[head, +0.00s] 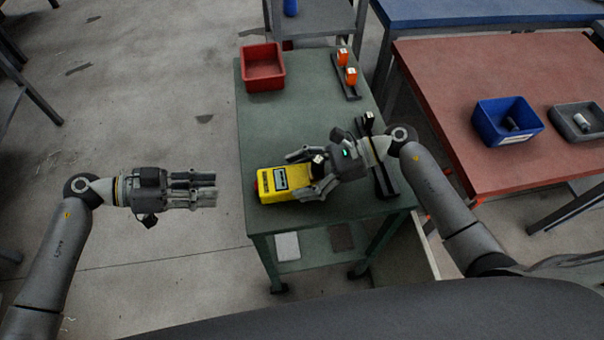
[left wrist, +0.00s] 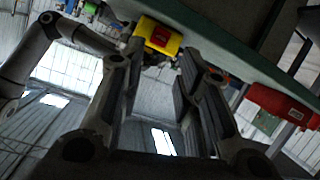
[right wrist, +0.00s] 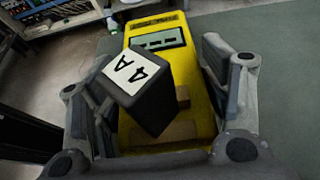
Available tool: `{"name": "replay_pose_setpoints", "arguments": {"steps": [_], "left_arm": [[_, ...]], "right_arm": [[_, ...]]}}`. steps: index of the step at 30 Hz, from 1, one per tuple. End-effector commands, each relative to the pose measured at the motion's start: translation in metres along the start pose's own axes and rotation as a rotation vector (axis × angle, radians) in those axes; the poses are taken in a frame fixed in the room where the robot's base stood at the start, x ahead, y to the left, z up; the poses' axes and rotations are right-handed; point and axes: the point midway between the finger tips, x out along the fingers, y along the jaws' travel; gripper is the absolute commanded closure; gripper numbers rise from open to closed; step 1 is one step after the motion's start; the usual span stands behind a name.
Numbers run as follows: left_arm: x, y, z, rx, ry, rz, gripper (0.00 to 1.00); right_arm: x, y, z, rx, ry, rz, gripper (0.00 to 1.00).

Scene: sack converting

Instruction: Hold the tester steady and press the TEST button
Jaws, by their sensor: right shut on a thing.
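The yellow tester (head: 272,175) lies on the green cart top near its left edge, with a small display facing up. Its left end carries a red part (head: 254,186), which also shows in the left wrist view (left wrist: 158,37). My right gripper (head: 300,178) is shut on the tester, one finger along each side. A dark block (right wrist: 140,90) marked "4 A" stands at the tester between the fingers and hides part of it. My left gripper (head: 212,188) is open and empty, left of the cart, pointing toward the tester's red end with a clear gap between.
A red bin (head: 262,68) and a rack with orange blocks (head: 346,75) stand at the cart's back. A dark rack (head: 384,178) lies right of the tester. A red table (head: 480,75) with a blue bin (head: 505,122) is at right.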

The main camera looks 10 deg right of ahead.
Motion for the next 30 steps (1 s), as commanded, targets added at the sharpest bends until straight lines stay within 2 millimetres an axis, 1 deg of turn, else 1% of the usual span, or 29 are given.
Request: {"name": "replay_pose_setpoints", "arguments": {"steps": [1, 6, 30], "left_arm": [[0.0001, -0.0001, 0.0004, 0.0, 0.0, 0.0, 0.8], [0.0001, -0.0001, 0.0004, 0.0, 0.0, 0.0, 1.0], [0.0002, -0.0002, 0.0007, 0.0, 0.0, 0.0, 1.0]], "right_arm": [[0.0016, 0.0017, -0.0027, 0.004, 0.004, 0.004, 0.64], [0.0019, 0.0021, -0.0033, 0.005, 0.004, 0.005, 0.64], [0.0031, 0.0037, -0.0054, 0.008, 0.007, 0.009, 0.64]]}}
